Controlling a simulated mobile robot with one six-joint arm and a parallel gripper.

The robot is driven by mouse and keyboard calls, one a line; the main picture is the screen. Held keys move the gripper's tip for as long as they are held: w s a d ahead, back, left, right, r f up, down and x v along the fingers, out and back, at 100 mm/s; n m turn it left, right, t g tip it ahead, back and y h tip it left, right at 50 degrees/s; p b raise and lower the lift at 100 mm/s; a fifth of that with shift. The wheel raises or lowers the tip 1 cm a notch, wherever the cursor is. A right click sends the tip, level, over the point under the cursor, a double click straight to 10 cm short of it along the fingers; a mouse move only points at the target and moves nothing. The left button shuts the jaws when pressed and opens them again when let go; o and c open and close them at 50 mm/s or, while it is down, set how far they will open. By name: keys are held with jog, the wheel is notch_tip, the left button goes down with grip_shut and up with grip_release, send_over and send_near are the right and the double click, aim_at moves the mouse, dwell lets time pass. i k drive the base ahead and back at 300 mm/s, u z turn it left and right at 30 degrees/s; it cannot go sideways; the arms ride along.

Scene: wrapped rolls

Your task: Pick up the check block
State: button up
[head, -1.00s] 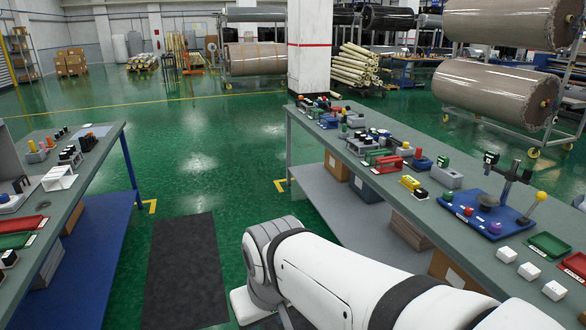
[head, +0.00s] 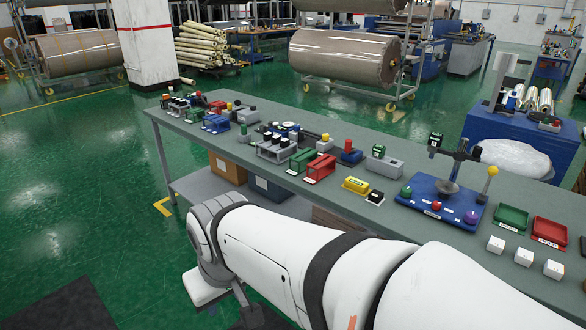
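I cannot tell for sure which thing is the check block. A small green cube with a pale mark (head: 378,151) sits on a grey block (head: 384,167) on the long workbench (head: 330,205). Three white cubes (head: 524,257) stand in a row at the bench's near right edge. My white arm crosses the lower middle, in front of the bench. My gripper does not show clearly in this view.
Yellow (head: 356,185), red (head: 320,168) and green blocks, a small black-topped block (head: 375,198) and several fixtures crowd the bench. Green (head: 511,217) and red (head: 549,231) trays lie at the right. Boxes sit on the lower shelf. Green floor at the left is open.

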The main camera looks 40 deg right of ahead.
aim_at(375, 196)
jog(key=z, duration=0.65)
jog(key=i, duration=1.3)
jog(key=z, duration=1.25)
jog(key=i, duration=0.55)
jog(key=z, duration=0.1)
jog(key=k, duration=0.8)
jog(key=z, duration=0.2)
jog(key=i, duration=0.8)
jog(key=u, duration=0.1)
